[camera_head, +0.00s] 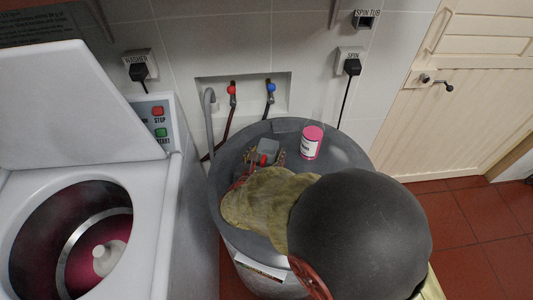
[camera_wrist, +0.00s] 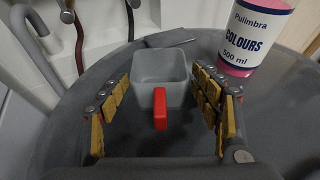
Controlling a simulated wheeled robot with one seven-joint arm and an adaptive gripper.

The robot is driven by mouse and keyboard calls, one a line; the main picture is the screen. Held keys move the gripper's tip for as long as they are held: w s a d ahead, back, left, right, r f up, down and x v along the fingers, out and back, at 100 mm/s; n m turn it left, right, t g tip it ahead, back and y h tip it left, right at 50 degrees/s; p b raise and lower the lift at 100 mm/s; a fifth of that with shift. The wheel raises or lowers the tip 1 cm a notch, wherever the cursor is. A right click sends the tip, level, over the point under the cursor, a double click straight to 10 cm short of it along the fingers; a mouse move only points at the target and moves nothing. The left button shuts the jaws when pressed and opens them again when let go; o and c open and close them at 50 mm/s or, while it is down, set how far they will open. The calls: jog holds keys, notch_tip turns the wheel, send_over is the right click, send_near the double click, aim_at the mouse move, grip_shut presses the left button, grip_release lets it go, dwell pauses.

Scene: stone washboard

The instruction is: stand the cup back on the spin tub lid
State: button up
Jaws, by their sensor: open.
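The cup (camera_wrist: 148,68) is a small grey square measuring cup with a red handle. In the wrist view it stands upright on the grey spin tub lid (camera_wrist: 90,140), its handle towards the camera. My gripper (camera_wrist: 165,92) is open, with yellow-padded fingers to the left and right of the cup and gaps on both sides. In the head view the cup (camera_head: 268,147) is on the lid (camera_head: 345,160) near its back left, with my gripper (camera_head: 262,164) partly hiding it.
A pink-and-white "Colours" bottle (camera_head: 311,143) stands right of the cup, close to my right finger in the wrist view (camera_wrist: 252,38). The open washer (camera_head: 85,200) is left. Taps (camera_head: 251,90) and hoses are behind.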

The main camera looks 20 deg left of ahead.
jog(key=p+v, duration=0.3)
jog(key=v, duration=0.9)
jog(key=shift+r, duration=0.1)
jog(key=w+d+r+m+g+h, duration=0.25)
jog(key=d+m, duration=0.35)
jog(key=d, duration=0.3)
jog(key=w+d+r+m+g+h, duration=0.1)
jog(key=d+r+m+h, duration=0.3)
jog(key=d, duration=0.6)
jog(key=w+d+r+m+g+h, duration=0.1)
jog(key=d+m+g, duration=0.1)
jog(key=d+m, duration=0.6)
jog(key=s+d+r+m+g+y, duration=0.1)
jog(key=s+d+r+m+y, duration=0.2)
jog(key=s+d+m, duration=0.3)
jog(key=s+d+r+m+g+y, duration=0.1)
jog(key=s+d+r+m+y, duration=0.2)
jog(key=m, duration=1)
jog(key=s+d+r, duration=0.2)
jog(key=s+d, duration=0.1)
jog(key=d, duration=0.1)
jog(key=shift+s+r, duration=0.25)
jog(key=shift+s, duration=0.1)
